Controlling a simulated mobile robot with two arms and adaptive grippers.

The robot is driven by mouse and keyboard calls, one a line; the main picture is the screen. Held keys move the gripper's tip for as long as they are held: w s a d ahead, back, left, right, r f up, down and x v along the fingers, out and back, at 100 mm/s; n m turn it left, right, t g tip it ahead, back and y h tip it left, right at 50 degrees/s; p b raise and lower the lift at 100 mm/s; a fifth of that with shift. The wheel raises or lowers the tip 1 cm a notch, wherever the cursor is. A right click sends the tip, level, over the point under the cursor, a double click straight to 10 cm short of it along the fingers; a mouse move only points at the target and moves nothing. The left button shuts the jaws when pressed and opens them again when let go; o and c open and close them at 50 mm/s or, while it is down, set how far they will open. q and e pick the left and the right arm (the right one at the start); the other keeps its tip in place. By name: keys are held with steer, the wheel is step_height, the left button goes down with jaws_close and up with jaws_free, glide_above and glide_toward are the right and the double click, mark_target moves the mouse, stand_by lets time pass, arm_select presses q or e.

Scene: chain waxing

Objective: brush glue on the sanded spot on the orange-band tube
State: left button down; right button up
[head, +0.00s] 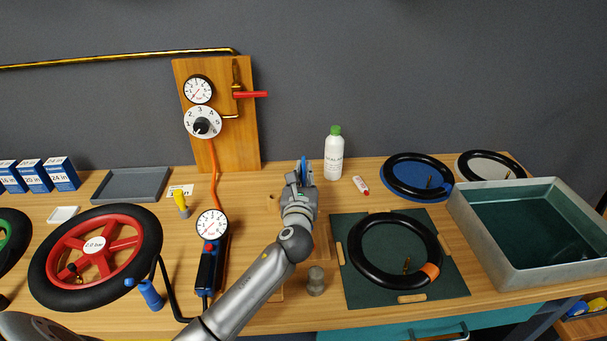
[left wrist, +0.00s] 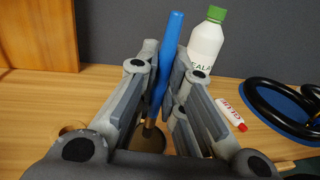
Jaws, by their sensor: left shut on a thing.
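The orange-band tube (head: 366,270) is a black ring lying on a dark green mat (head: 357,296), right of centre in the head view. Its orange band (head: 429,272) is at the lower right and a brass valve stands near it. I cannot make out the sanded spot. My left gripper (head: 303,172) is shut on a blue-handled brush (left wrist: 168,55), well to the left of and behind the tube. The brush stands nearly upright; its lower end reaches a dark round thing (left wrist: 150,141), contact unclear. A white glue tube with a red cap (head: 361,186) lies on the table. My right gripper is not in view.
A white bottle with a green cap (head: 334,160) stands just right of my left gripper. A grey metal weight (head: 315,281) stands left of the mat. A water-filled metal tray (head: 487,258) is at the right. Two more tubes (head: 388,176) (head: 515,164) lie at the back right.

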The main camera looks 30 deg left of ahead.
arm_select(q)
steer(key=shift+f+b, duration=0.4)
steer(key=shift+f, duration=0.25)
stand_by(0.8)
step_height(320, 180, up, 7)
steer(key=p, duration=0.8)
steer(key=shift+r, duration=0.15)
stand_by(0.7)
